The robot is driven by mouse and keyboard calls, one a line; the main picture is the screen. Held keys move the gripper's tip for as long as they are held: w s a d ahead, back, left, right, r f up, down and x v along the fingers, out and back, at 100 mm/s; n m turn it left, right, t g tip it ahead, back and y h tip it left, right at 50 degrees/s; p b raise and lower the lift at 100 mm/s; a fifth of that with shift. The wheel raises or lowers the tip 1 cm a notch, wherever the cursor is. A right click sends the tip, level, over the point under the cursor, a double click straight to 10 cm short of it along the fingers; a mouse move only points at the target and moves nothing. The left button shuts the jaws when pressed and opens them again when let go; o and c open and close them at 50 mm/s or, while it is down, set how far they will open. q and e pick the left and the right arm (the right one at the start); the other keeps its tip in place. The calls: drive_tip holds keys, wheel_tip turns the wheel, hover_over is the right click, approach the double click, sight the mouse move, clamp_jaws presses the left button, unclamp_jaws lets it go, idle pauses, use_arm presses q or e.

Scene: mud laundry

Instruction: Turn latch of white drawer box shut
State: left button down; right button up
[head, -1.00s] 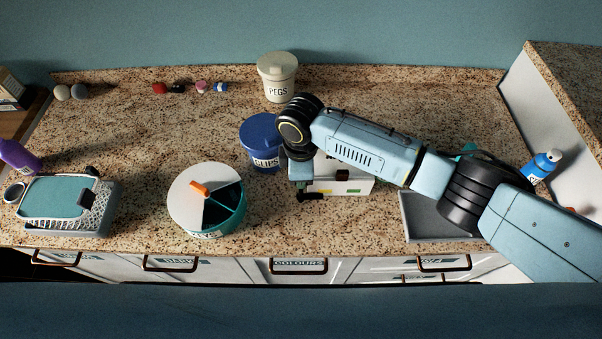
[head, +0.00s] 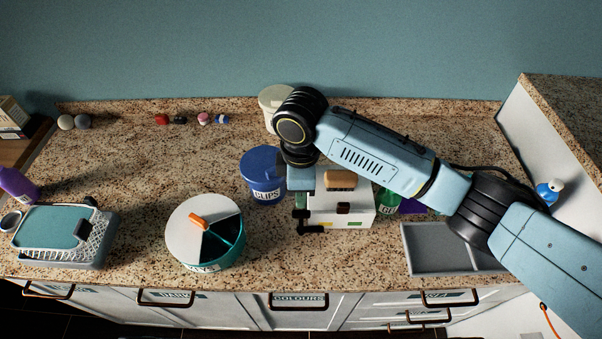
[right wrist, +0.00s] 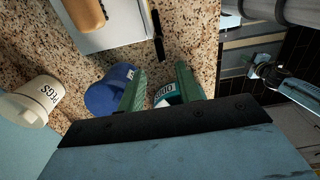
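The white drawer box (head: 356,207) stands on the counter in the head view, with a tan handle on top, partly behind my right arm. Its black latch (head: 312,229) shows as a bar at the box's lower left front corner. In the right wrist view the white box (right wrist: 115,32) is at the top, and the latch (right wrist: 158,38) juts past its edge. My right gripper (right wrist: 160,88) has its two green fingers apart with nothing held between them. It is beside the box's left end, apart from the latch.
A blue CLIPS tub (head: 262,178) is close left of the box, with a cream PEGS tub (head: 272,98) behind. A round teal divided container (head: 205,232) is further left. A grey tray (head: 425,248) lies right. Counter between the divided container and box is clear.

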wheel_tip(320, 180, up, 5)
drive_tip(key=shift+r, duration=0.2)
idle(0.5)
